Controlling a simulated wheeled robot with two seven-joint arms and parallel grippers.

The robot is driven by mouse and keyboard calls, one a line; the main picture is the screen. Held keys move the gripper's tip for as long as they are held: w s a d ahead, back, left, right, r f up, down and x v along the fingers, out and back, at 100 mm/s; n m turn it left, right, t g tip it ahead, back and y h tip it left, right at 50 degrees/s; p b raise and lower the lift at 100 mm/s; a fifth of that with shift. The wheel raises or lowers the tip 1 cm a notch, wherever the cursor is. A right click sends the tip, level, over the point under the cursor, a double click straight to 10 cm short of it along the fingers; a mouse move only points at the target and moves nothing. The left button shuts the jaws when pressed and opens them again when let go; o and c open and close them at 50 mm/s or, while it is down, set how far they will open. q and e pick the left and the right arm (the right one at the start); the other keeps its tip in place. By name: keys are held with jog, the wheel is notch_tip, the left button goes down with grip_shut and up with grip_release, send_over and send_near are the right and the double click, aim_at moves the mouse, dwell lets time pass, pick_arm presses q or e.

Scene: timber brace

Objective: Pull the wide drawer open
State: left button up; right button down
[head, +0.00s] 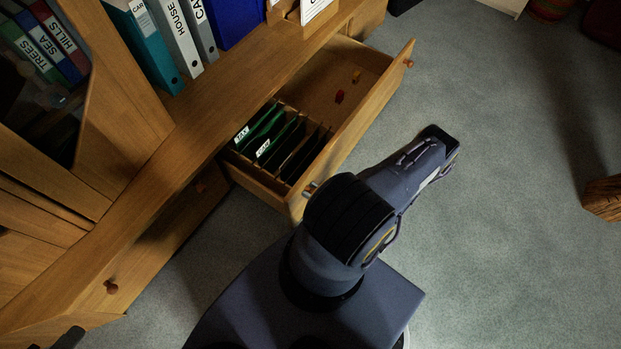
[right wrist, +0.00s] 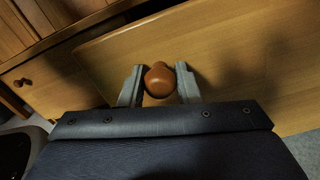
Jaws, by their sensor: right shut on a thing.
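The wide drawer (head: 352,130) stands pulled out from the wooden cabinet, with its inside showing. It holds green and dark hanging files (head: 272,138) in its near part and a few small coloured items in its far part. A round knob (head: 408,63) shows at the far end of its front. My right gripper (head: 311,187) is at the near end of the drawer front, largely hidden by my arm. In the right wrist view its fingers are closed around the sides of an orange-brown wooden knob (right wrist: 159,79). My left gripper is not clearly seen.
Binders (head: 180,38) stand on the cabinet above the drawer. Another closed drawer with a knob (head: 111,287) is at the lower left. The grey carpet (head: 490,190) right of the drawer is clear, with a wooden object (head: 603,199) at the right edge.

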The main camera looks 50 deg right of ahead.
jog(key=c, duration=1.1)
grip_release()
jog(key=shift+s, duration=0.1)
jog(key=s, duration=0.7)
jog(key=shift+s+d+p, duration=0.3)
jog(key=shift+s+p, duration=0.05)
jog(key=shift+p, duration=0.1)
